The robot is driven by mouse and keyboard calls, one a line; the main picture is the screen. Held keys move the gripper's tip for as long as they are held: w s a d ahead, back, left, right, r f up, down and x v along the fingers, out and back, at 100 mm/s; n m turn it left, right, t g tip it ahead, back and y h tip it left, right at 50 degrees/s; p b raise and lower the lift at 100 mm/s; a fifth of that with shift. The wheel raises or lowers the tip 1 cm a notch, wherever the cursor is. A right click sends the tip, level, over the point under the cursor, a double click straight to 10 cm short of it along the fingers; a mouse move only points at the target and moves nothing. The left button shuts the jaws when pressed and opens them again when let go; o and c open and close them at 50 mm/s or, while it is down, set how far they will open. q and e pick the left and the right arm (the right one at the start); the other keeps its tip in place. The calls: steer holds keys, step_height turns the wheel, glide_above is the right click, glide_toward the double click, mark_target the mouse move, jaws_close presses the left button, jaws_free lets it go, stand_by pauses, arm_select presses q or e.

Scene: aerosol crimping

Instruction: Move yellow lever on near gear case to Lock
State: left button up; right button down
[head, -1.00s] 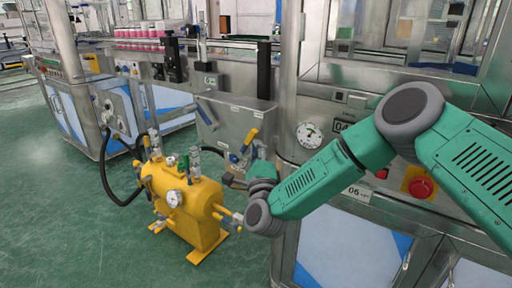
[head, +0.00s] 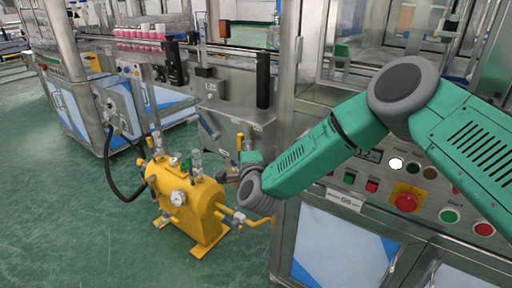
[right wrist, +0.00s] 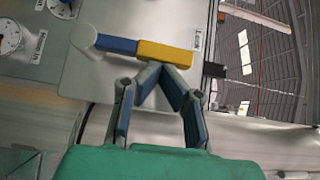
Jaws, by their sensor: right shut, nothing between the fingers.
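The grey gear case (head: 245,112) stands left of the steel column in the head view. Its yellow lever (head: 239,142) points about upright there. In the right wrist view the lever has a yellow end (right wrist: 165,53) and a blue part (right wrist: 117,44), running from a pale round pivot (right wrist: 83,36). My right gripper (head: 231,176) is low in front of the case. In the right wrist view its fingers (right wrist: 160,70) are shut and empty, just below the yellow end; contact is unclear. My left gripper is not in view.
A yellow tank (head: 190,195) with gauges and valves stands on the green floor, left of my right gripper. A black hose (head: 108,180) loops beside it. A control panel with a red button (head: 407,202) lies below my right arm. Floor at left is free.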

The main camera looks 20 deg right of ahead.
steer(key=w+a+n+g+p, duration=0.1)
steer(key=p, duration=0.1)
steer(key=w+r+n+g+p, duration=0.1)
steer(key=shift+a+p, duration=0.35)
steer(key=shift+a, duration=0.05)
steer(key=shift+w+a+f+n+g+p, duration=0.3)
steer(key=shift+w+a+n+g+p, duration=0.2)
steer(key=shift+w+g, duration=0.2)
steer(key=shift+r, duration=0.15)
